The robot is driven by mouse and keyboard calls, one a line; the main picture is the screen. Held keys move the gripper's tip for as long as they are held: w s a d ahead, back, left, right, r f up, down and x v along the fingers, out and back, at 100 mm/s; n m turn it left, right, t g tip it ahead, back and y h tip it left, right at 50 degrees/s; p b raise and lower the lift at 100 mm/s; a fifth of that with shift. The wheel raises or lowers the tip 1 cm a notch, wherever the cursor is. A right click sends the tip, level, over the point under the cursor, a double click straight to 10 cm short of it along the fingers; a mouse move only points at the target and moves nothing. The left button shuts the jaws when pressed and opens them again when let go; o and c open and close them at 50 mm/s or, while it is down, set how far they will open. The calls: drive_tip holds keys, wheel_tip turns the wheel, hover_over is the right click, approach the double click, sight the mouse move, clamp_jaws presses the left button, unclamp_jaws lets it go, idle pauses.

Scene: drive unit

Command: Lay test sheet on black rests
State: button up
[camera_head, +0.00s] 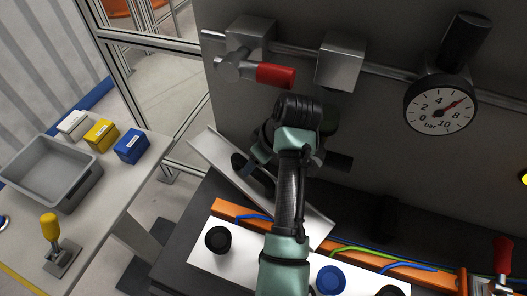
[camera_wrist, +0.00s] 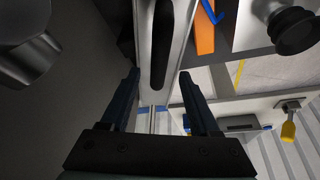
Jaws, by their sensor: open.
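A light grey sheet (camera_head: 310,219) lies slanted behind the white panel in the head view, partly hidden by my arm. I take it for the test sheet. In the wrist view a pale strip (camera_wrist: 145,40) with a long dark slot lies ahead of my open gripper (camera_wrist: 159,74), in line with the gap between its fingers. I cannot tell whether they touch it. In the head view my arm hides most of the gripper. Round black pieces (camera_head: 218,240) sit on the white panel; one similar black piece (camera_wrist: 293,30) shows in the wrist view. I cannot tell whether these are the rests.
An orange channel (camera_head: 228,208) with coloured wires runs behind the white panel (camera_head: 250,265). Above are a red-handled valve (camera_head: 275,75) and a pressure gauge (camera_head: 440,104). The left bench holds a grey bin (camera_head: 50,175), small boxes (camera_head: 101,134) and a yellow-knobbed lever (camera_head: 50,228).

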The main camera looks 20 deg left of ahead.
drive_tip(key=v, duration=0.6)
idle(0.4)
